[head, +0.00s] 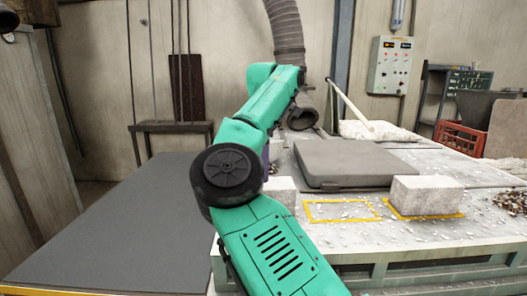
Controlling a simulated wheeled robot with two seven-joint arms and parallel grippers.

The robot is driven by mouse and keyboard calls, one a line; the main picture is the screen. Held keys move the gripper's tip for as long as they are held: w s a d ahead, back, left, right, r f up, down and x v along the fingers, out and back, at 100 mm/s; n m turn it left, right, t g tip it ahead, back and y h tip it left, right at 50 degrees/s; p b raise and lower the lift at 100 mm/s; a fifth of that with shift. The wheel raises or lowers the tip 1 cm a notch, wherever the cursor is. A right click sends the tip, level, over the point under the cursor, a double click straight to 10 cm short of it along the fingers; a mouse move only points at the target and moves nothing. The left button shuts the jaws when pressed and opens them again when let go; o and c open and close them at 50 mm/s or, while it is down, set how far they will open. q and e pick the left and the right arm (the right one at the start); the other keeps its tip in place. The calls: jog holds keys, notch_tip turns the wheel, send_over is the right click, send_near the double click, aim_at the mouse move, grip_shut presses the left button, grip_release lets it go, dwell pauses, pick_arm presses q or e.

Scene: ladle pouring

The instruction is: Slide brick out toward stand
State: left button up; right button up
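A pale grey speckled brick (427,196) sits on the workbench at right, over a yellow outline. A second pale block (284,188) sits farther left on the bench, partly hidden behind my green arm. A flat dark grey slab (345,166) lies on the bench behind them; I cannot tell whether it is the stand. My green arm rises from the bottom edge, bends at a black round joint, and reaches up in front of the bench. Neither gripper's fingers can be made out.
An empty yellow outline (342,210) lies between the two blocks. White chips are scattered over the bench top (400,232). A broad dark grey surface (110,235) at left is clear. A flexible duct (286,30) hangs above. A red crate (459,138) stands at back right.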

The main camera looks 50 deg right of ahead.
notch_tip(320, 180, up, 4)
jog(key=shift+f+p, duration=0.15)
jog(key=shift+p, duration=0.35)
jog(key=shift+f, duration=0.1)
